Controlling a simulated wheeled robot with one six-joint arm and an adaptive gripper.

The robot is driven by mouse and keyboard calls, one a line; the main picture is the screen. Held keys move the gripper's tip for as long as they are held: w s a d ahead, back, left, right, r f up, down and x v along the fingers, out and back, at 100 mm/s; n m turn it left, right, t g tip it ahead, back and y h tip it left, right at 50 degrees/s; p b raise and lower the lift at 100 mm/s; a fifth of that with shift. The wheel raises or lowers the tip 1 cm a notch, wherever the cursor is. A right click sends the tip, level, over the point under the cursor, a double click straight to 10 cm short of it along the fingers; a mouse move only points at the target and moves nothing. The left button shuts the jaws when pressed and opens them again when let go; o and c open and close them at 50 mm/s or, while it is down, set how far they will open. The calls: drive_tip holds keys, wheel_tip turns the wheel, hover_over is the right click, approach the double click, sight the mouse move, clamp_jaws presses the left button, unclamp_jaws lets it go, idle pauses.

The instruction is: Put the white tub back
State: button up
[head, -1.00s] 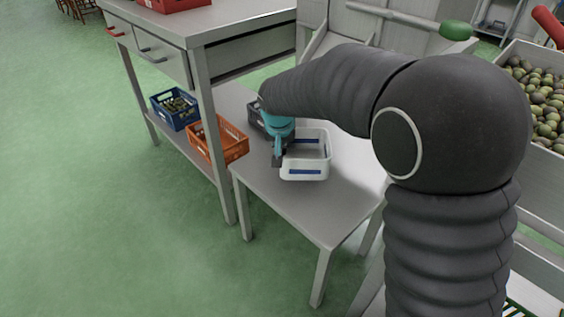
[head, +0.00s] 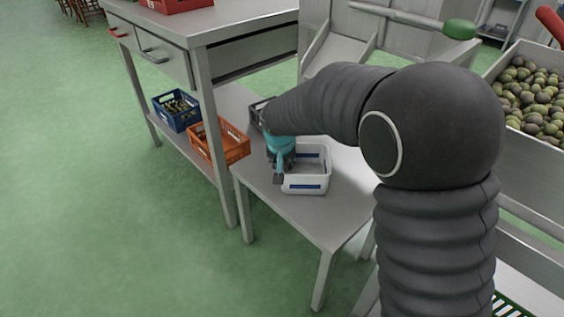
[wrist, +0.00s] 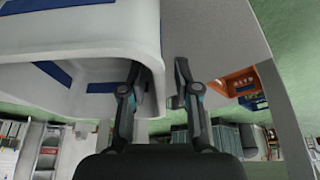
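The white tub (head: 307,183) with blue stripes stands upright on the low grey table (head: 290,215) in the head view, and it looks empty. My gripper (head: 278,174) points down at the tub's left side. In the wrist view the tub (wrist: 90,25) fills the upper left. My gripper (wrist: 157,68) has its fingers apart on either side of the tub's wall, one at the inside and one outside. A gap shows between the outer finger and the wall. The inner finger's contact with the wall cannot be made out.
A dark crate (head: 257,108) stands behind my gripper, partly hidden. An orange crate (head: 238,150) and a blue crate (head: 180,122) sit on the workbench's lower shelf to the left. The table's front part is clear.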

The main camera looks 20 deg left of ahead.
drive_tip(key=shift+r, duration=0.4)
drive_tip(key=p+v, duration=0.1)
drive_tip(key=v, duration=1)
drive_tip(key=shift+s+d+r, duration=0.1)
drive_tip(key=shift+s+r, duration=0.1)
drive_tip(key=shift+s, duration=0.05)
